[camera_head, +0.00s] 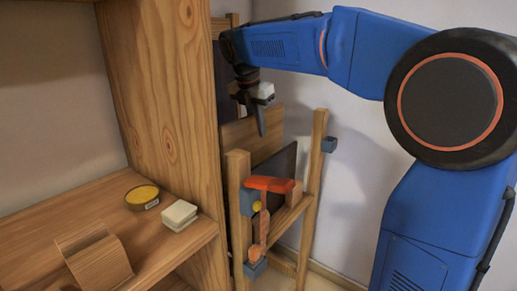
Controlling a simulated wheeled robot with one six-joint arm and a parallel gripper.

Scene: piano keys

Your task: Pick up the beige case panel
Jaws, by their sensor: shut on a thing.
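The beige case panel (240,135) is a flat tan board standing upright in the wooden rack (308,190), left of a dark panel (280,165). Its lower part is hidden by the rack and the things at its front. My gripper (262,128) points down at the panel's top edge and is shut on it. The far finger and the exact contact are hard to make out.
A wooden shelf unit (165,100) stands close to the left of the rack. Its shelf holds a yellow-topped tin (142,196), a pale block (179,214) and a curved wooden piece (94,257). An orange-handled tool (270,184) is at the rack's front. A white wall is behind.

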